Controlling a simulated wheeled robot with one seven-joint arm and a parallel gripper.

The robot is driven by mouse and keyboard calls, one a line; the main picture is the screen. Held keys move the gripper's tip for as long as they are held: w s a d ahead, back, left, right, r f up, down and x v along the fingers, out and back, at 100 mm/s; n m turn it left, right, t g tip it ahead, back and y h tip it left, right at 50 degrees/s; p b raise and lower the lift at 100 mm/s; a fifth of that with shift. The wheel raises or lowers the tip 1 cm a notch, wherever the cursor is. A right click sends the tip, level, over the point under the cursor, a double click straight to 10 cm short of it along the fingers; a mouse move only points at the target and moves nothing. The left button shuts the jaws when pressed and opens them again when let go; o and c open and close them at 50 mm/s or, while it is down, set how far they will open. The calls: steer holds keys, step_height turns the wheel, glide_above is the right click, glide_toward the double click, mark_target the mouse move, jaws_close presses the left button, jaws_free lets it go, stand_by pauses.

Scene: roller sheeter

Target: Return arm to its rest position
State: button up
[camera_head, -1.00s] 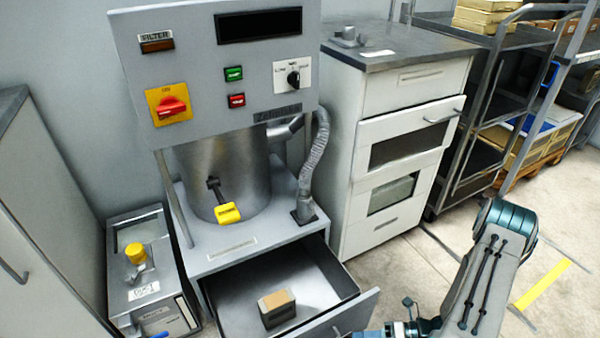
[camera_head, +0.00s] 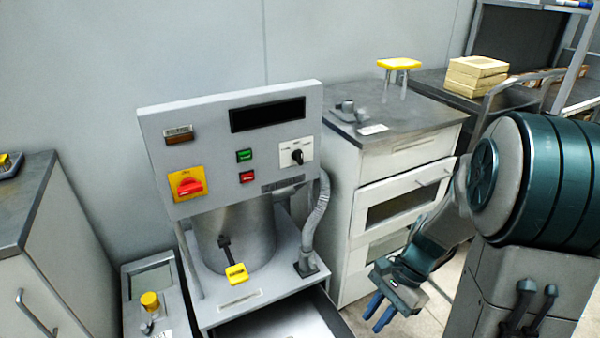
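My arm is folded up at the right of the head view, its large teal joint close to the camera. My gripper (camera_head: 378,312) hangs low with its blue fingers pointing down, in front of the white drawer cabinet. The two fingers show a narrow gap between them, and nothing is seen held. The grey machine (camera_head: 215,150) with its red knob, green and red buttons and yellow-handled lever stands left of my gripper, apart from it. Its bottom drawer (camera_head: 290,318) is pulled out; the drawer's front is cut off below the frame.
The white drawer cabinet (camera_head: 345,200) stands behind my gripper, with a yellow-topped stool-like object (camera_head: 398,64) on or behind its top. A small box-like unit with a yellow knob (camera_head: 150,300) is at lower left. A cart (camera_head: 470,100) carries yellow boxes at the back right.

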steer(key=s+r+n+t+h+p, duration=0.2)
steer(key=r+n, duration=0.4)
steer(key=r, duration=0.5)
steer(key=s+r+n+t+h+p, duration=0.2)
steer(key=r+n+p, duration=0.4)
steer(key=r, duration=0.6)
steer(key=shift+s+a+r+t+h+p, duration=0.15)
steer(key=shift+a+t+h+p, duration=0.4)
steer(key=shift+t+p, duration=0.3)
steer(key=shift+d, duration=0.15)
